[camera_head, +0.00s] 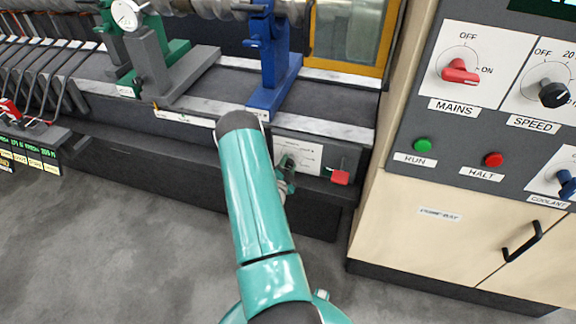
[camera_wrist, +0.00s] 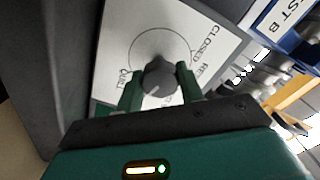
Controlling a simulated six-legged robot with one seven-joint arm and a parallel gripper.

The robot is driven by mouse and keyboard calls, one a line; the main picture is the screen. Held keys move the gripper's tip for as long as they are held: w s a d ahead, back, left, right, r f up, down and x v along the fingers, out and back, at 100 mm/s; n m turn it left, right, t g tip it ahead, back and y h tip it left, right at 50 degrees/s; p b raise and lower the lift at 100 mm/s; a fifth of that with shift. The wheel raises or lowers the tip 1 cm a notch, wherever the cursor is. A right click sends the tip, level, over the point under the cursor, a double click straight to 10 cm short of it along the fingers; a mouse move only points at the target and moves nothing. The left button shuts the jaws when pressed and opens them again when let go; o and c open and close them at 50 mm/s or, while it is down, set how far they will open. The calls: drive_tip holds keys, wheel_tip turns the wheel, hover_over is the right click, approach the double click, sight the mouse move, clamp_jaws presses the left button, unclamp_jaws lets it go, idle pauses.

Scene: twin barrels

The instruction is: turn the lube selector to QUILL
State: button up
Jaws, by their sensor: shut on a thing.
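The lube selector is a dark grey knob (camera_wrist: 158,82) on a white plate (camera_wrist: 118,38) in the wrist view. A circle is drawn around the knob. CLOSED shows on the plate at upper right, RE at right partly covered, and QUIL at lower left beside a finger. My gripper (camera_wrist: 159,77) has one green finger on each side of the knob and is shut on it. Which mark the knob points to I cannot tell. In the head view the plate (camera_head: 312,156) is on the machine's front, and my gripper (camera_head: 286,172) is at its left part, hiding most of the knob.
A control panel (camera_head: 455,135) with MAINS, SPEED, RUN, HALT and COOLANT controls stands at right above a cream cabinet (camera_head: 440,240). The grey floor (camera_head: 120,250) at left is clear.

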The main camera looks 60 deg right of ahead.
drive_tip(key=m, duration=0.5)
drive_tip(key=shift+m, duration=0.3)
idle(0.4)
drive_tip(key=o, duration=1)
drive_tip(key=shift+a, duration=0.1)
drive_tip(key=a, duration=0.4)
drive_tip(key=s+a, duration=0.1)
drive_tip(key=a, duration=0.4)
drive_tip(key=s+a, duration=0.1)
drive_tip(key=a, duration=0.3)
drive_tip(key=shift+s+a, duration=0.1)
drive_tip(key=shift+a, duration=0.15)
